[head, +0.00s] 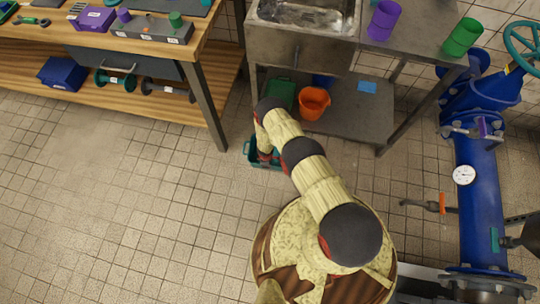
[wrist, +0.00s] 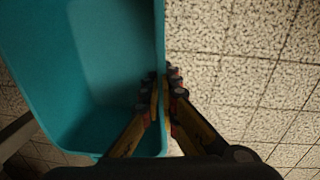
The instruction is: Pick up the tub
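The tub is a teal open box. In the head view the tub (head: 251,153) is low by the floor, in front of the sink bench, and my arm partly hides it. In the wrist view the tub (wrist: 100,75) fills the left side and looks empty. My gripper (wrist: 163,88) straddles its side wall, one finger inside and one outside. The fingertips are closed against the wall. I cannot tell whether the tub's base touches the floor.
The steel sink bench (head: 300,50) has a lower shelf with an orange bucket (head: 313,103) and a green container (head: 281,94). A wooden workbench (head: 205,75) stands at left, blue pipework (head: 478,190) at right. Tiled floor at left is clear.

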